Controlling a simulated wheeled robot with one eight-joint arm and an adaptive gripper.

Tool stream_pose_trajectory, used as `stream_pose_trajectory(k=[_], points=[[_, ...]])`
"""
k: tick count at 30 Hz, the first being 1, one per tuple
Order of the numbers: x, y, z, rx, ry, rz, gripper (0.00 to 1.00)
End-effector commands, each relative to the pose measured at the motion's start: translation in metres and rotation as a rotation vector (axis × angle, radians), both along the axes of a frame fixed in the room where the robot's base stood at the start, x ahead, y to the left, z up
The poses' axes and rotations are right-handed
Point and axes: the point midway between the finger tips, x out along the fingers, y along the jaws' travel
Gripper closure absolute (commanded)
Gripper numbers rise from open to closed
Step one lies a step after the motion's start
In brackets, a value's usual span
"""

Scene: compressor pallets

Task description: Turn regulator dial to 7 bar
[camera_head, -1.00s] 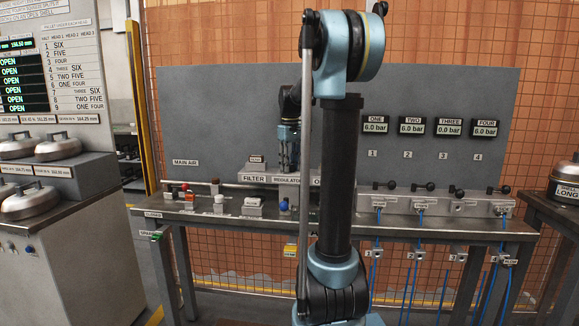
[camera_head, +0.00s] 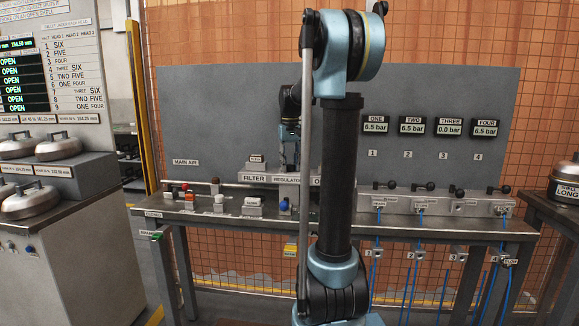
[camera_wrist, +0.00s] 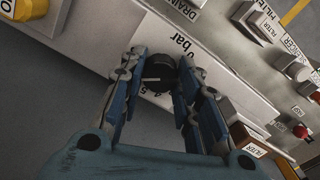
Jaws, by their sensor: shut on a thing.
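The regulator dial is a dark round knob (camera_wrist: 158,72) with a pale pointer line, in front of a white scale plate marked "bar" (camera_wrist: 182,42). My gripper (camera_wrist: 160,78) has its blue fingers closed on either side of the knob. Parts of the scale are hidden by the fingers. In the head view my gripper (camera_head: 289,160) is just above the regulator label (camera_head: 287,180), and the knob cannot be made out there. Display ONE (camera_head: 375,124), TWO (camera_head: 411,124) and FOUR (camera_head: 485,127) read 6.5 bar. Display THREE (camera_head: 448,126) reads 0.0 bar.
The regulator is on a workbench (camera_head: 340,228) before a grey panel (camera_head: 215,110). Next to it are the filter block (camera_head: 255,177) and small knobs such as a red one (camera_head: 184,187). Several levers stand at right. A yellow part (camera_wrist: 30,8) is near the wrist view's corner.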

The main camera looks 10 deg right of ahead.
Motion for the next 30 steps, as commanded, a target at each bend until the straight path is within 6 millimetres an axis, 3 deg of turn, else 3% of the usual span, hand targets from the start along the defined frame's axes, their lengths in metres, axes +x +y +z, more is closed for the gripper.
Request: stream_pose_trajectory(k=[9,22,23,25,30], points=[[0.0004,-0.0006,0.0002,-0.001,-0.001,-0.101,0.94],[0.0005,-0.0005,0.0002,-0.001,-0.001,-0.111,0.94],[0.0005,-0.0004,0.0002,-0.001,-0.001,-0.111,0.65],[0.0004,-0.0004,0.0002,-0.001,-0.001,-0.111,0.49],[0.0002,-0.0002,0.0001,0.000,-0.001,-0.110,0.49]])
